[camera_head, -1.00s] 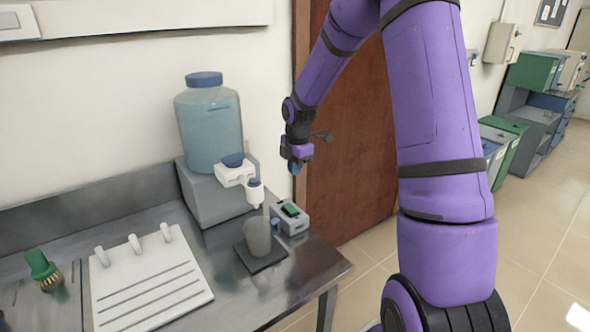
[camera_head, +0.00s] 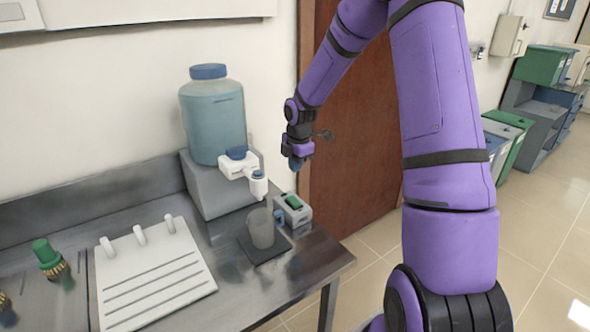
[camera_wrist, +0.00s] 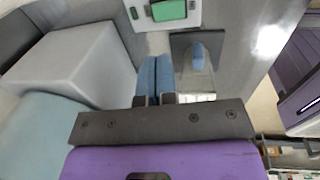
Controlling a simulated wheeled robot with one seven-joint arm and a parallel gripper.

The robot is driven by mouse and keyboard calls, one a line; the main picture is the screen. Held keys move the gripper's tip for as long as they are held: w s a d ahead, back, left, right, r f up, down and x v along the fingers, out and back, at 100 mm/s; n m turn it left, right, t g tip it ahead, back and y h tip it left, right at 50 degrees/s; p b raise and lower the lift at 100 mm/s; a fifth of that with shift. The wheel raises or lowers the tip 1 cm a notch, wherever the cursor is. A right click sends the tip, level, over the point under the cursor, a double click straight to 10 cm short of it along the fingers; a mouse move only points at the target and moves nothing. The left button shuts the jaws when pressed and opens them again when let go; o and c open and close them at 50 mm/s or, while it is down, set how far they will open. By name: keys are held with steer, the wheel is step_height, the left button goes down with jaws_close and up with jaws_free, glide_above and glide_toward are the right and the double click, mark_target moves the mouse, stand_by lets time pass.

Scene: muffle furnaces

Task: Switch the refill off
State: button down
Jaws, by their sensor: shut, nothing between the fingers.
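A small grey switch box (camera_head: 302,216) with a green rocker (camera_head: 293,201) stands on the steel bench near its right end. In the wrist view the box (camera_wrist: 152,23) and its green rocker (camera_wrist: 169,9) show at the top edge, partly cut off. My gripper (camera_head: 295,164) hangs above the box, apart from it; its blue fingers (camera_wrist: 156,76) are together and empty. A blue-lidded tank (camera_head: 212,125) with a white tap (camera_head: 238,166) stands behind. A cup (camera_head: 261,231) sits below the tap on a dark mat (camera_head: 271,251). A pale streak shows between tap and cup.
A white rack (camera_head: 155,285) with several pegs lies left of the cup. A wooden door (camera_head: 350,150) is behind my arm. Bins (camera_head: 507,140) stand at the right. The floor (camera_head: 540,225) there is clear.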

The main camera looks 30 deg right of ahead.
mark_target(294, 200)
steer(key=f, duration=0.4)
steer(key=w+f, duration=0.1)
steer(key=f, duration=0.6)
steer(key=shift+w+f, duration=0.3)
steer(key=shift+w, duration=0.05)
steer(key=shift+f, duration=0.2)
steer(key=shift+g, duration=0.3)
steer(key=shift+s+r, duration=0.2)
steer(key=shift+s, duration=0.55)
steer(key=shift+r, duration=0.1)
